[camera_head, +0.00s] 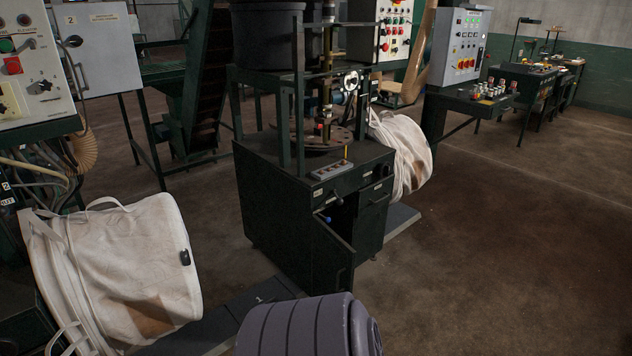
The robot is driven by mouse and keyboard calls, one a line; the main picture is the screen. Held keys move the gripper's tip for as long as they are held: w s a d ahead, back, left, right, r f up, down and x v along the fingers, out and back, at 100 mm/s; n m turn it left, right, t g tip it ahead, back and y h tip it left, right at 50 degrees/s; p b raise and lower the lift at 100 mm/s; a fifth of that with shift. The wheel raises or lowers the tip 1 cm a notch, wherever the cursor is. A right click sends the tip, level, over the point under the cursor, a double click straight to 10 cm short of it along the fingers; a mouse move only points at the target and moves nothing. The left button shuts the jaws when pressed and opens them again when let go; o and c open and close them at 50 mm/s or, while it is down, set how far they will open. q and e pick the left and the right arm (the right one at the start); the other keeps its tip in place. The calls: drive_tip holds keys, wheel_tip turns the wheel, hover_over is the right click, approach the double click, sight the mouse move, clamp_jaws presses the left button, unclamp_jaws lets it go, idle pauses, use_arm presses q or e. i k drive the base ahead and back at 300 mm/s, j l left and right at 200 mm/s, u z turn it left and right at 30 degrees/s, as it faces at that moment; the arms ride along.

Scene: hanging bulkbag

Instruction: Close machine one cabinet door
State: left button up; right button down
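A dark green machine cabinet (275,215) stands in the middle, with a small door (333,257) low on its front right. The door stands ajar, swung out toward me, and a dark gap shows behind its top edge. A small blue part (327,219) shows near the top of the door. I cannot read a machine number on this cabinet. Neither of my grippers is in view.
White bulk bags lie at left (140,265) and behind the cabinet (402,150). A grey panel door marked 2 (100,50) hangs open at upper left. A ribbed grey form (300,328) fills the bottom middle. Floor (510,240) at right is clear.

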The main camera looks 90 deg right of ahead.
sight(333, 259)
drive_tip(key=z, duration=2.65)
